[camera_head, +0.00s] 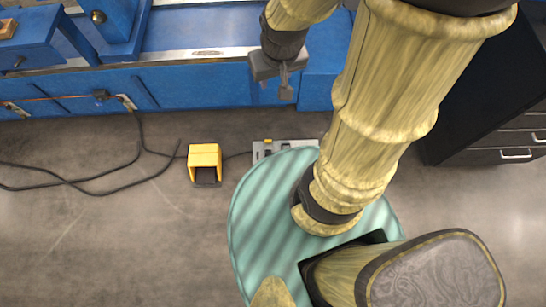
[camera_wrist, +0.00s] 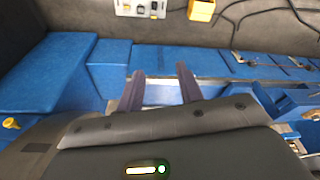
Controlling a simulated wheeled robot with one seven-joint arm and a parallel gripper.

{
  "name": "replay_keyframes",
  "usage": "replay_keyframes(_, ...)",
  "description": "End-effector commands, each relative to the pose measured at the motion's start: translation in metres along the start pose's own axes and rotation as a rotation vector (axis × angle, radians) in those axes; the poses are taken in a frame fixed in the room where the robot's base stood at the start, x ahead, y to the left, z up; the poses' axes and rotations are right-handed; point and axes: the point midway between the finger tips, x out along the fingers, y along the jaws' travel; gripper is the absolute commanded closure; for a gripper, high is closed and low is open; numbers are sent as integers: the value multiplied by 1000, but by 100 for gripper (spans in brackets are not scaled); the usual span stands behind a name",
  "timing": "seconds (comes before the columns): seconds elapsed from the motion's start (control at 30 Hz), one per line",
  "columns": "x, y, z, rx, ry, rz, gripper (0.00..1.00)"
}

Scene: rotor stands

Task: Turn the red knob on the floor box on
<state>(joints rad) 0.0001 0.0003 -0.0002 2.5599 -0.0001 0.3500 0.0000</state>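A grey floor box (camera_head: 262,150) sits on the floor, partly hidden behind my teal base and arm in the head view. It also shows at the top edge of the wrist view (camera_wrist: 123,8), with several small dark, pale and yellow parts on its face. I cannot make out a red knob in either view. My gripper (camera_head: 285,87) hangs in front of the blue machine, well above the floor and apart from the box. In the wrist view its two fingers (camera_wrist: 160,72) stand apart with nothing between them.
A yellow pedal housing (camera_head: 204,155) stands on the floor left of the box. Black cables (camera_head: 95,178) run across the floor at left. The long blue machine (camera_head: 205,88) lies along the back. A dark drawer cabinet (camera_head: 485,155) stands at right. The floor at front left is clear.

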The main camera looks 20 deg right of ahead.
Motion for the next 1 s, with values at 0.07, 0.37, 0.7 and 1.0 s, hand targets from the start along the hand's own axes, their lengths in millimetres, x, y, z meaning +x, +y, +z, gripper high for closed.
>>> replay_keyframes(0.07, 0, 0, 0, 0, 0, 0, 64)
replay_keyframes(0.37, 0, 0, 0, 0, 0, 0, 58)
replay_keyframes(0.7, 65, 1, 0, 0, -24, -1, 45)
replay_keyframes(1.0, 187, -2, -1, -9, -65, -6, 45)
